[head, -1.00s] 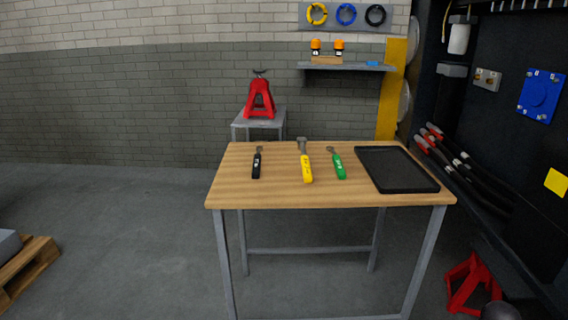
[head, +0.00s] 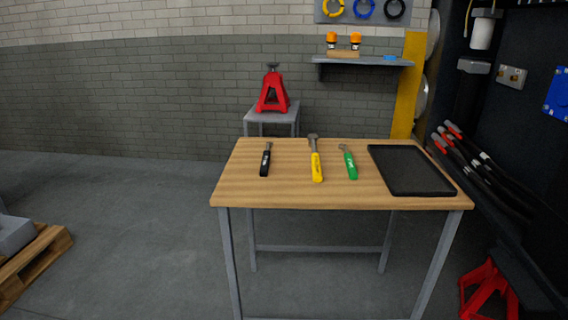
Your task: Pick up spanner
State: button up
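Three hand tools lie apart in a row on the wooden table (head: 240,190) in the head view. A tool with a black handle (head: 265,162) is at the left. A tool with a yellow handle and a grey metal head (head: 316,165) is in the middle; its broad head looks like a hammer's. A tool with a green handle and a short metal end (head: 349,164) is at the right. At this size I cannot tell for sure which of them is the spanner. My gripper is not in view.
A black tray (head: 410,170) lies on the table's right side. A red jack stand (head: 272,92) sits on a small grey table behind. Another red stand (head: 488,290) is on the floor at right, below a dark rack. A pallet (head: 35,255) is at far left. Floor before the table is clear.

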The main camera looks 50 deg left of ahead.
aim_at(264, 169)
jog(key=z, duration=0.1)
jog(key=k, duration=1.4)
jog(key=u, duration=1.65)
jog(key=i, duration=0.95)
jog(key=z, duration=0.1)
